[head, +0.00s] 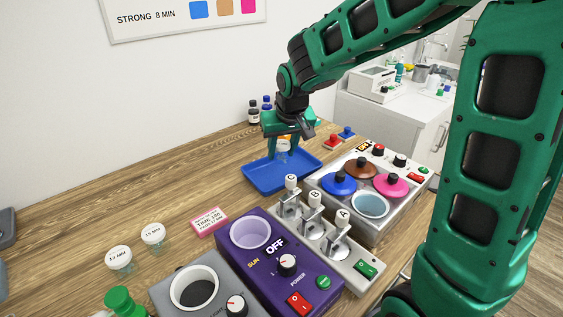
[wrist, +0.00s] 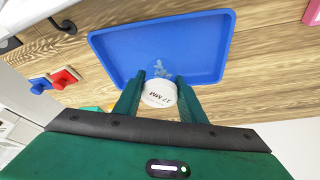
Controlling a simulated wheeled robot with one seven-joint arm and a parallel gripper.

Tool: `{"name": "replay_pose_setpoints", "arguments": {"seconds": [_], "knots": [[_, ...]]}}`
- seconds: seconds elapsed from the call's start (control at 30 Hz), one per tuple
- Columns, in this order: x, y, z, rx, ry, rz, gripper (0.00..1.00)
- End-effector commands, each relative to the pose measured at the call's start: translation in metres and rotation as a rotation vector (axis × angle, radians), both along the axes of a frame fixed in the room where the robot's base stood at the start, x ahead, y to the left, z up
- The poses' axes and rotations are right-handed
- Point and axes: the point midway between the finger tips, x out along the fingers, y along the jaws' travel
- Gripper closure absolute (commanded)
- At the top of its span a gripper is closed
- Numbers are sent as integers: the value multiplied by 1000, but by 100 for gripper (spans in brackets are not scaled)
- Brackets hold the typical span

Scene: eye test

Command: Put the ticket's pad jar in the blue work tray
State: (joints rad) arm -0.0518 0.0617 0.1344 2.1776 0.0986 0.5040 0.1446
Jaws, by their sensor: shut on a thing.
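My gripper (head: 284,150) is shut on a small clear jar with a white lid (wrist: 158,94). The lid label seems to read "17 MM". In the head view the jar (head: 283,145) is partly hidden by my fingers. The blue work tray (head: 262,185) lies on the wooden bench under my gripper, and its floor shows empty in the wrist view (wrist: 190,40). The jar is over the tray's near part in the wrist view; I cannot tell whether it touches the tray floor. The pink ticket (head: 209,221) lies on the bench; its print is too small to read surely.
Two more lidded jars, "13 MM" (head: 119,259) and "15 MM" (head: 153,235), stand at the left. A purple unit (head: 270,260), a lever rack (head: 325,240) and a grey unit with coloured lids (head: 370,190) stand at the right. Dark bottles (head: 254,114) stand behind the tray.

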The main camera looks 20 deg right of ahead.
Motion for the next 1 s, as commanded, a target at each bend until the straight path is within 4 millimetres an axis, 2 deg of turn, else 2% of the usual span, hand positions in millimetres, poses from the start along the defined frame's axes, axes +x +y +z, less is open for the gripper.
{"name": "replay_pose_setpoints", "arguments": {"seconds": [0.33,0.73,0.77,0.83,1.0], "knots": [[0,-1,-37,0,2,1,89],[0,-1,-43,0,0,1,89],[0,-1,-43,0,0,1,61],[0,-1,-43,0,0,1,44],[0,-1,-43,0,0,1,44]]}}
